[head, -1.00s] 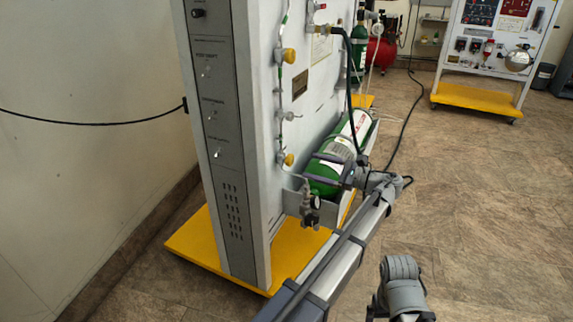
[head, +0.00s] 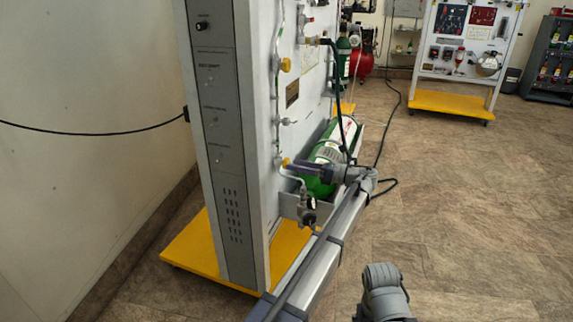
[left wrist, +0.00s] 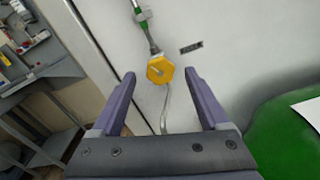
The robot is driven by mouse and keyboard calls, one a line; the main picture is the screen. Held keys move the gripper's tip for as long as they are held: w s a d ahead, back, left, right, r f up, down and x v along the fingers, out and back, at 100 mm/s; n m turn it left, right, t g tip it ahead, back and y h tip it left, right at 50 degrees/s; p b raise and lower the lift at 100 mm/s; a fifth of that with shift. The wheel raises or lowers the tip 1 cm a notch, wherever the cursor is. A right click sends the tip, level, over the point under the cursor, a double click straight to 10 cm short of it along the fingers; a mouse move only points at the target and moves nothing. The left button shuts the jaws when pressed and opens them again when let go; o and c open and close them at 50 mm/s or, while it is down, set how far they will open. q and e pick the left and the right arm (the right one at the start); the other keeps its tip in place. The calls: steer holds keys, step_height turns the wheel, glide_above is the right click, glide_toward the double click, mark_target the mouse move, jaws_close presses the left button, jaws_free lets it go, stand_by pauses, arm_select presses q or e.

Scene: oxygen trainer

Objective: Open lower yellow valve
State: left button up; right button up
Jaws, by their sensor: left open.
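The lower yellow valve (head: 285,161) is a small knob on the pale front panel of the trainer, just above the green cylinder's near end. In the left wrist view the valve (left wrist: 160,70) is a yellow faceted knob on a thin pipe. My right gripper is not in view.
An upper yellow valve (head: 285,64) sits higher on the same pipe. The green cylinder (head: 318,186) lies on a bracket beside my left gripper. A gauge fitting (head: 308,216) hangs below it, and a black hose (head: 340,95) runs down nearby. Floor to the right is open.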

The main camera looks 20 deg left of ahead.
arm_select(q)
steer(key=shift+w+a, duration=0.1)
steer(key=shift+a, duration=1.9)
jaws_close()
